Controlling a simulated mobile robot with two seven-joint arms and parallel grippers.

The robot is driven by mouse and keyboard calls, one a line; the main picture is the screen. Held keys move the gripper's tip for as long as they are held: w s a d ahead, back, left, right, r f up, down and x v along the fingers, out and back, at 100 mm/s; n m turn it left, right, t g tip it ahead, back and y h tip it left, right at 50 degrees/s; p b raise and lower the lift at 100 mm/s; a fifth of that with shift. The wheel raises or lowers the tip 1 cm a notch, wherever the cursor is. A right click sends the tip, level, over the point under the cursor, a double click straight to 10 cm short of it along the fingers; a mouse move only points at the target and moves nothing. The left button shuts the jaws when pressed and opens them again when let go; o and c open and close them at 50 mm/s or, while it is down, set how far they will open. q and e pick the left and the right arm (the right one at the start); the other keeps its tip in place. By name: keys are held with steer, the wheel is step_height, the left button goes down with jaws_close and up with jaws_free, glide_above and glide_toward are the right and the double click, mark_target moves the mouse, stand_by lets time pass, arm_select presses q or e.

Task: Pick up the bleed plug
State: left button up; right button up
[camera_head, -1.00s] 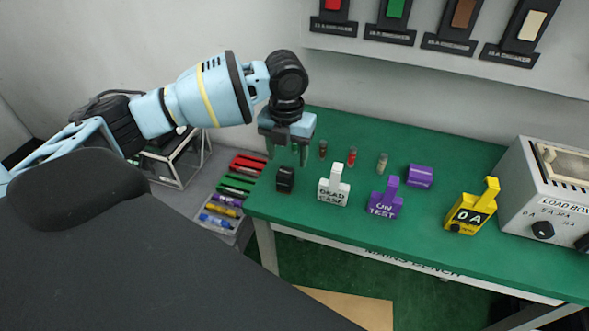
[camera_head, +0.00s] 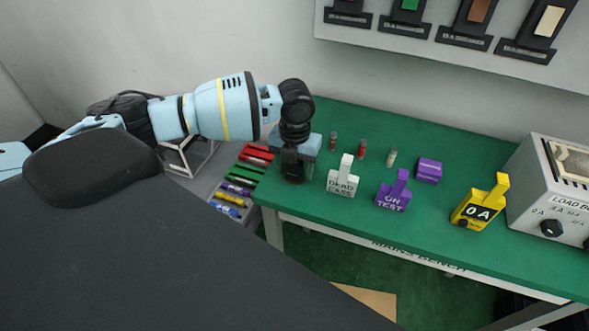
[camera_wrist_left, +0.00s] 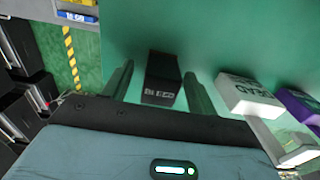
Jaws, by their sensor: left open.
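The bleed plug is a small black block with pale lettering. In the left wrist view the bleed plug (camera_wrist_left: 162,80) stands between the two fingers of my left gripper (camera_wrist_left: 160,88), with a gap showing on each side. In the head view my left gripper (camera_head: 294,172) is lowered over the bleed plug (camera_head: 292,168) at the left end of the green bench (camera_head: 470,233), and mostly hides it. The left gripper is open. My right gripper is not in view.
To the right stand a white "DEAD CASE" block (camera_head: 342,184), a purple "ON TEST" block (camera_head: 394,197) and a yellow "0 A" block (camera_head: 474,213). Several small cylinders and a purple block (camera_head: 428,170) are behind. A load box (camera_head: 530,190) is far right. The bench's left edge is close.

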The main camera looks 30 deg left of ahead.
arm_select(q)
steer(key=shift+f, duration=0.2)
steer(key=c, duration=1.1)
steer(key=shift+r, duration=0.15)
step_height(320, 180, up, 10)
steer(key=shift+f, duration=0.1)
